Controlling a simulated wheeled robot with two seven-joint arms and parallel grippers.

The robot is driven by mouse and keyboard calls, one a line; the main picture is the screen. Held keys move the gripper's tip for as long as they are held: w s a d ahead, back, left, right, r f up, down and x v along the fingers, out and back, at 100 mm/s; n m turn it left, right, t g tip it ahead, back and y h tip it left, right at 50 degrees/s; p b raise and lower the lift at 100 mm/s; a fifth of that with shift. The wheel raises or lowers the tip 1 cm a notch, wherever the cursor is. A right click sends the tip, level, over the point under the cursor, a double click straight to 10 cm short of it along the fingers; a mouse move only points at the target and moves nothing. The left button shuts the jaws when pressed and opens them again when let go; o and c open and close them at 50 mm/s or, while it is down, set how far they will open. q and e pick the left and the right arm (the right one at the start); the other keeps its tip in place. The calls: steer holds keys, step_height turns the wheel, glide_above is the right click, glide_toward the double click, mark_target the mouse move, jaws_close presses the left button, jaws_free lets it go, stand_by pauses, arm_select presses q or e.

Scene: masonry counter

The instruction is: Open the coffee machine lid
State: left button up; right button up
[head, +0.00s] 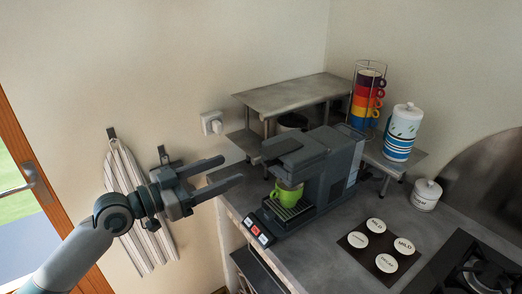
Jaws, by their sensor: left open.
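The dark grey coffee machine (328,172) stands on the counter, its front towards the lower left. Its flat top lid (291,147) appears closed. A green cup (288,194) sits on the drip tray under the spout. My left gripper (232,172) is open and empty, left of the machine at about the height of its upper part, with its fingers pointing right towards it. The fingers look apart from the machine. My right gripper is not in view.
A metal shelf (292,94) stands behind the machine, with a rack of coloured cups (368,95) and a striped canister (402,133) to its right. A small white jar (426,195), a pod board (357,240) and a stove (470,272) occupy the right. A striped towel (140,205) hangs behind my left arm.

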mark_target(264, 154)
arm_select(q)
steer(key=p+x, duration=0.4)
steer(key=x, duration=0.5)
steer(key=shift+w+d+r, duration=0.15)
steer(key=shift+w+d, duration=0.1)
steer(key=shift+d, duration=0.05)
steer(key=shift+x, duration=0.8)
jaws_close()
